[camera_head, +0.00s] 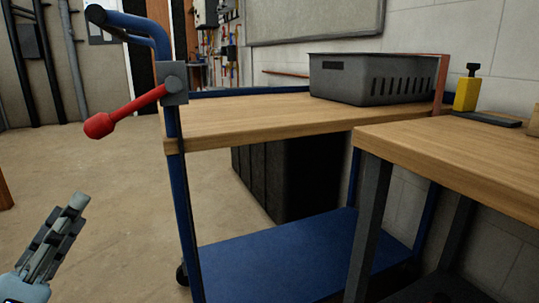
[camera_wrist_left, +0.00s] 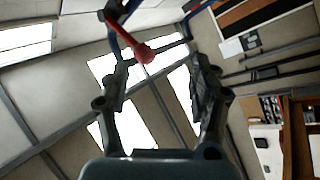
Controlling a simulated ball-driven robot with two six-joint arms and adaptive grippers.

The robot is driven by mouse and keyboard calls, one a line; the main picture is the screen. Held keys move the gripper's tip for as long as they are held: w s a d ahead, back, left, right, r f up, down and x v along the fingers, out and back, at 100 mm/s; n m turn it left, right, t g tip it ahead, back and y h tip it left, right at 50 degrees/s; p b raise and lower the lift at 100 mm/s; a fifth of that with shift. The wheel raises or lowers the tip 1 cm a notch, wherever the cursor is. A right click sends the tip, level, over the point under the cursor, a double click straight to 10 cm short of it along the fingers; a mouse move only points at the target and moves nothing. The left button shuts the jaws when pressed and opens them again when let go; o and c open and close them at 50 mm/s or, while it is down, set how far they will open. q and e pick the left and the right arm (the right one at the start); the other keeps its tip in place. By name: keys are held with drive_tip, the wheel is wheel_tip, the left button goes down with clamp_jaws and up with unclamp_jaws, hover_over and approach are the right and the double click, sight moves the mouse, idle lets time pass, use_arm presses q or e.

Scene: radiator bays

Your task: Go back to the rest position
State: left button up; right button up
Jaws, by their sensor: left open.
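My left gripper (camera_head: 68,222) is at the lower left of the head view, over the bare floor and apart from the blue trolley. Its two fingers also show in the left wrist view (camera_wrist_left: 160,80), spread apart with nothing between them. The wrist view looks up past the fingers to bright ceiling windows. My right gripper is in neither view.
A blue trolley (camera_head: 270,262) with a wooden top carries a grey crate (camera_head: 362,80). A red-knobbed lever (camera_head: 128,108) juts left from its post. Floor at left is clear.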

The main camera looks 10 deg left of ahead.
use_arm(q)
drive_tip(key=s+d+f+m+g+h, duration=0.1)
drive_tip(key=s+f+m+g, duration=0.3)
drive_tip(key=f, duration=0.9)
drive_tip(key=d+f+m+g, duration=0.1)
drive_tip(key=d+f+g, duration=0.1)
drive_tip(key=f+g, duration=0.8)
drive_tip(key=s+f+m+g, duration=0.3)
drive_tip(key=s+f, duration=0.6)
drive_tip(key=f, duration=0.4)
drive_tip(key=s+a+f+g+p, duration=0.1)
drive_tip(key=s+f+g+p, duration=0.1)
drive_tip(key=s+p, duration=0.6)
drive_tip(key=s+a+f+m+g+y+p, duration=0.1)
drive_tip(key=s+p, duration=0.7)
drive_tip(key=s, duration=1)
wheel_tip(320, 180, down, 3)
drive_tip(key=a+g, duration=0.1)
drive_tip(key=g, duration=0.1)
drive_tip(key=shift+s+a+r+g, duration=0.15)
drive_tip(key=shift+s+a+g, duration=0.05)
drive_tip(key=shift+a+g, duration=0.1)
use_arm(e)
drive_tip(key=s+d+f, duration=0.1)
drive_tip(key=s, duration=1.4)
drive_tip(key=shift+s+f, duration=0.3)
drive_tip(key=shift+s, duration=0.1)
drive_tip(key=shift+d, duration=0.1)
